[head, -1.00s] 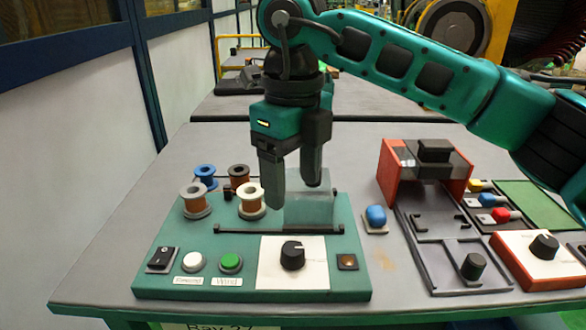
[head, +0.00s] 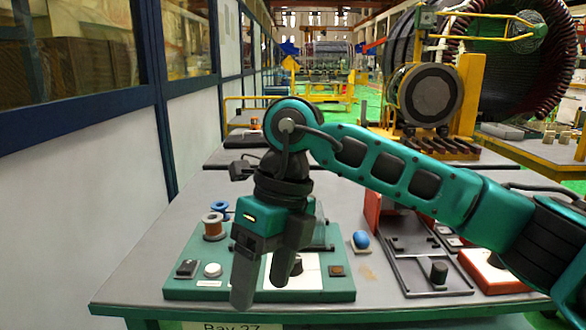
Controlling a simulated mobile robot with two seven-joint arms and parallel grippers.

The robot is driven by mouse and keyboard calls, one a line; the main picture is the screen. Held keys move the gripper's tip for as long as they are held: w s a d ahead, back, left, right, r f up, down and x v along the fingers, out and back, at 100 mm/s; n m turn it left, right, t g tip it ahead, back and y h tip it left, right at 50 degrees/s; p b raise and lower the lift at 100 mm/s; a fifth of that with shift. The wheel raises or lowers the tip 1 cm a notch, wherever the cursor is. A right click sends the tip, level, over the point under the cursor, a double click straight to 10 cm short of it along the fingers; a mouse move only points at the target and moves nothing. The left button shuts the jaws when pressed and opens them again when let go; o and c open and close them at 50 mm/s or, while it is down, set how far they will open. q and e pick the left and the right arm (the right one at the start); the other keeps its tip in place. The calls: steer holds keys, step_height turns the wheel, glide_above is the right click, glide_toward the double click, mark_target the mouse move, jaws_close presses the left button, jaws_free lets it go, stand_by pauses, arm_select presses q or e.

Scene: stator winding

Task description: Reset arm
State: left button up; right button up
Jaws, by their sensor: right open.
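My right arm reaches in from the right side of the head view. Its right gripper (head: 261,294) points down, open and empty, in front of the green control panel (head: 188,294) near the table's front edge. The gripper hides part of the panel, including its middle buttons and some spools. A black switch (head: 187,268) and a white button (head: 212,270) show left of the fingers. The white dial plate (head: 309,274) shows just right of them. My left gripper is not in the picture.
Copper and blue spools (head: 213,226) stand at the panel's back left. Right of the panel are a blue part (head: 361,240), a black fixture tray (head: 438,290) and a red-sided box (head: 373,208), partly behind my arm. Bare tabletop (head: 150,262) lies at left.

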steer(key=s+a+r+m+g+y+p, duration=0.3)
steer(key=s+a+g+y, duration=0.5)
steer(key=y, duration=0.6)
steer(key=w+d+m+t+y, duration=0.5)
steer(key=w+m+t+y, duration=0.35)
steer(key=m+t, duration=0.75)
steer(key=w+d+f+m+t+h+p, duration=0.2)
steer(key=w+d+f+m+t+h, duration=0.2)
steer(key=d+f+m+t+h, duration=1.2)
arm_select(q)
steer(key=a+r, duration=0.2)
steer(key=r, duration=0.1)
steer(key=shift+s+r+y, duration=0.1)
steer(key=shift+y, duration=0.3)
arm_select(e)
steer(key=s+d+f+m+g+h, duration=0.3)
steer(key=s+d+f+m+g, duration=0.1)
steer(key=s+f, duration=0.3)
steer(key=s+d+f+m+g+h, duration=0.4)
steer(key=s+f+g, duration=0.3)
steer(key=f, duration=0.3)
steer(key=shift+s+d+m, duration=0.25)
steer(key=shift+m, duration=0.35)
